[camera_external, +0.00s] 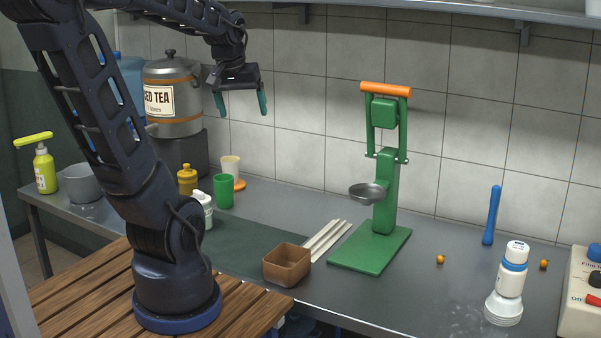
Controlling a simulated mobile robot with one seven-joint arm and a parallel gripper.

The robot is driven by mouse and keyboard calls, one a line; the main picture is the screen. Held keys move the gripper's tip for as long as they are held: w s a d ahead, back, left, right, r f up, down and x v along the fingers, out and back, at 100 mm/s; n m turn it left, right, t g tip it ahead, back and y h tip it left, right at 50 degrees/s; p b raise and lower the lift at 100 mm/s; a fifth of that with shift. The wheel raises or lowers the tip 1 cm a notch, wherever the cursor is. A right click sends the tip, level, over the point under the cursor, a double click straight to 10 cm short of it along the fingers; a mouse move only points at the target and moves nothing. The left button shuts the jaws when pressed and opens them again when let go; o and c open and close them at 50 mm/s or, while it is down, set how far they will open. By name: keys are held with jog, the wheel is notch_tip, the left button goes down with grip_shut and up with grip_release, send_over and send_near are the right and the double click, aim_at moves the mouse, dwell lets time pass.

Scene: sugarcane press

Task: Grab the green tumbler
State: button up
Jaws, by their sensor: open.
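The green tumbler (224,191) stands upright on the metal counter, left of the middle of the view. A white bottle (203,209) stands close to its left front, and an orange-and-white cup (231,167) stands behind it. My gripper (242,104) is open and empty, with its teal fingers pointing down. It is in the air well above the counter and higher than the tumbler in the picture.
A yellow bottle (187,180) and a tea urn (173,98) are left of the tumbler. Dark counter (255,240) is clear between tumbler and box.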

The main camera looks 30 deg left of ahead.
jog(key=w+a+f+n+g, duration=0.1)
jog(key=w+a+f+n, duration=0.4)
jog(key=w, duration=0.4)
jog(key=n+g, duration=0.3)
jog(key=n, duration=0.7)
send_over(224, 190)
jog(key=w+a, duration=0.3)
notch_tip(224, 190, down, 21)
jog(key=shift+s+d+f, duration=0.1)
jog(key=shift+d+f, duration=0.1)
jog(key=shift+f, duration=1.55)
jog(key=shift+s+d+f, duration=0.1)
jog(key=shift+d+f, duration=0.05)
jog(key=shift+f, duration=1.55)
jog(key=shift+s+d+f, duration=0.1)
jog(key=shift+d+f, duration=0.1)
jog(key=shift+f, duration=1.55)
jog(key=c, duration=1.1)
